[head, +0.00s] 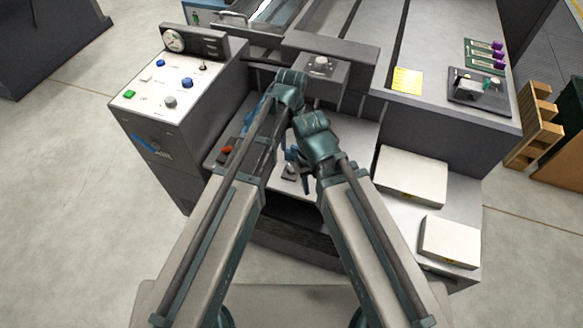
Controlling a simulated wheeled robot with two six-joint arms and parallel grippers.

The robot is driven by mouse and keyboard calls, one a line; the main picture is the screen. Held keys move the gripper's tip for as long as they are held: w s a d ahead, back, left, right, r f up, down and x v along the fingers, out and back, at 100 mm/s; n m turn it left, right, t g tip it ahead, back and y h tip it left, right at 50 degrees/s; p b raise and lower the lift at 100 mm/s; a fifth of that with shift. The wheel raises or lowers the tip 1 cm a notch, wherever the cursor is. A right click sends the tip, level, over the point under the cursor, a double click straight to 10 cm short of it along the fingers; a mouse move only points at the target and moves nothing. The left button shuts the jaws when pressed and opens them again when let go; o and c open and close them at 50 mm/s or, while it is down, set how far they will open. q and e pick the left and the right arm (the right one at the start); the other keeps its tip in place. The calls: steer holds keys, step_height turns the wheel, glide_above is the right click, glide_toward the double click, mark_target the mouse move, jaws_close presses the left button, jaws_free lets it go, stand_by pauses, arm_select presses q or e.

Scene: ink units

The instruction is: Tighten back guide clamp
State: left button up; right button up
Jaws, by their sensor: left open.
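A small fitting with a blue knob (290,155) stands on the grey shelf of the machine, between my two arms. Another fitting with an orange-red knob (227,150) sits on the shelf to its left. I cannot tell which is the back guide clamp. Contact with the fitting cannot be made out. My arms hide part of the shelf.
A white control panel (148,92) with coloured knobs and buttons is at left. A grey block with a round knob (320,63) is behind my arms. Two white stacks (411,176) (449,241) lie at right. A yellow label (407,80) is on the machine top.

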mark_target(291, 169)
arm_select(q)
steer(key=shift+w+f, duration=0.1)
steer(key=shift+f, duration=0.05)
step_height(291, 169, down, 14)
steer(key=b, duration=1.4)
steer(key=shift+r, duration=0.2)
jaws_close()
